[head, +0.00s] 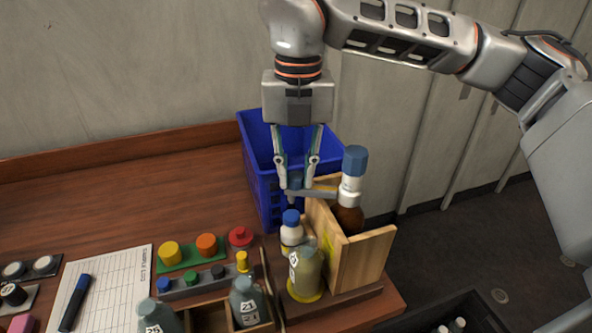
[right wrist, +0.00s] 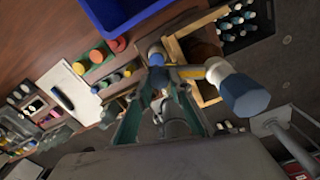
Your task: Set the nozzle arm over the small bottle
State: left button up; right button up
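The brown pump bottle (head: 349,216) with a white collar and blue cap stands in a wooden holder. Its grey nozzle arm (head: 322,192) points left from the collar, with a blue-grey block at its end. My right gripper (head: 295,184) points down, its fingertips on both sides of that block and closed on it. The right wrist view shows the nozzle arm (right wrist: 187,72) between the fingertips and the large blue cap (right wrist: 245,95). My left gripper is out of view.
A blue crate (head: 262,190) stands behind the gripper. A green-grey bottle (head: 306,272) stands close in front of the small bottle, beside the wooden holder (head: 362,262). Coloured knobs, a paper sheet (head: 112,285) and more bottles lie to the left. The table ends at the right.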

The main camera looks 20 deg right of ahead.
jog(key=o, duration=0.4)
jog(key=shift+r, duration=0.1)
notch_tip(320, 180, up, 12)
jog(key=shift+d, duration=0.1)
dwell(0.5)
